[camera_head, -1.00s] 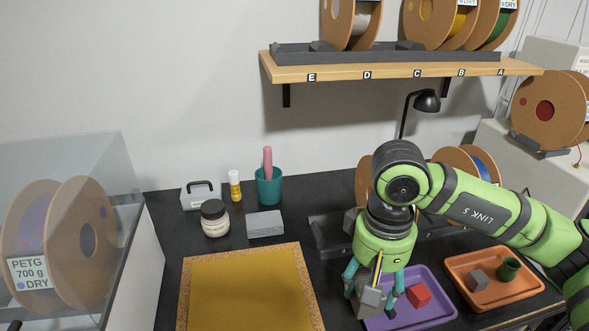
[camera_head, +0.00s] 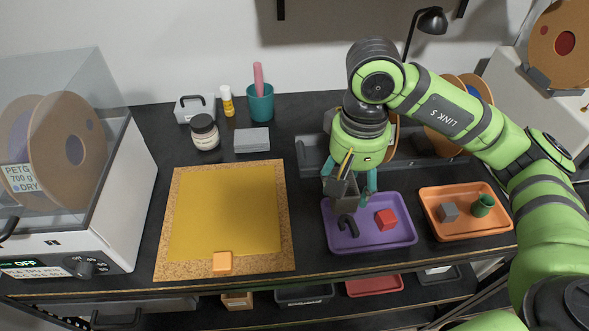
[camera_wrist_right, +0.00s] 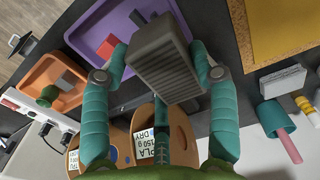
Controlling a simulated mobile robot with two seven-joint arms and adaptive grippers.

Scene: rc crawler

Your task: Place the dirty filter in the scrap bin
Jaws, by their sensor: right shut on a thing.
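A dark grey ribbed block, which looks like the dirty filter (camera_wrist_right: 162,55), is clamped between the teal fingers of my right gripper (camera_wrist_right: 160,72) in the right wrist view. In the head view my right gripper (camera_head: 350,184) points down with the grey block (camera_head: 345,194) between its fingers, near the back left of the purple tray (camera_head: 362,244). The exact gap to the tray is unclear. No container is clearly marked as the scrap bin; several bins (camera_head: 374,286) show below the bench edge. My left gripper is out of view.
The purple tray holds a red cube (camera_head: 386,220) and a dark hook (camera_head: 348,228). An orange tray (camera_head: 468,232) holds a grey cube and a green part. A yellow mat (camera_head: 225,212) lies left, with an orange block (camera_head: 222,263) at its front. Spools stand behind the arm.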

